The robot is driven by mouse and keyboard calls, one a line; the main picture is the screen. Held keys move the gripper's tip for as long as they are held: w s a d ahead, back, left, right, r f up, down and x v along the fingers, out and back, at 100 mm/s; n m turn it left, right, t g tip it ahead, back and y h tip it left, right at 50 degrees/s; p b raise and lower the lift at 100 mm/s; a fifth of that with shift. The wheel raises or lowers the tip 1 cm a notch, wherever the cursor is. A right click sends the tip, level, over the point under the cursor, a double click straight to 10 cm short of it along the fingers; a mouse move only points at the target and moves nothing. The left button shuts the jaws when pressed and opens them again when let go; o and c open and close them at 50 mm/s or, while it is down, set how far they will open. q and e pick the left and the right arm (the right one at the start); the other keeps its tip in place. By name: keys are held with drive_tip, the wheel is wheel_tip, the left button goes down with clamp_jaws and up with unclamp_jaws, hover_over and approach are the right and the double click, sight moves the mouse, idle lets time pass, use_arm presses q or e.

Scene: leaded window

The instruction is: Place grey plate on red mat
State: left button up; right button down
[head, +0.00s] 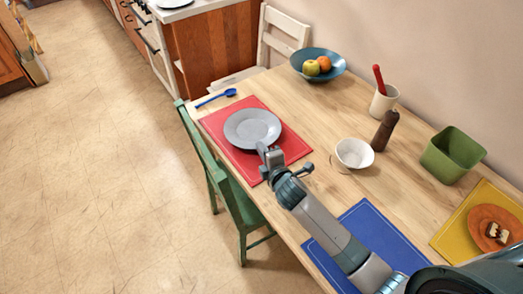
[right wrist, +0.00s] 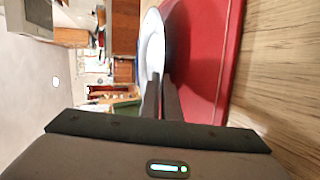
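The grey plate (head: 252,128) is round and shows over the red mat (head: 292,147) in the head view, roughly level. My right gripper (head: 268,152) is at the plate's near rim. In the right wrist view the plate (right wrist: 153,45) shows nearly edge-on beside the red mat (right wrist: 215,70), and the fingers of my right gripper (right wrist: 161,98) are close together on its rim. A dark area lies between plate and mat there; I cannot tell if the plate touches the mat. My left gripper is not in view.
A white bowl (head: 354,153), pepper mill (head: 384,131), cream cup (head: 384,103), green container (head: 453,155) and blue fruit bowl (head: 331,72) stand to the right. A green chair (head: 233,193) stands at the table's left edge.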

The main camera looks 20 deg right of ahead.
drive_tip(key=shift+f, duration=0.3)
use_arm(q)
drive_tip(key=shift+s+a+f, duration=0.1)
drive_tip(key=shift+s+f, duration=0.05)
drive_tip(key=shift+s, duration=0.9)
use_arm(e)
drive_tip(key=shift+f, duration=0.15)
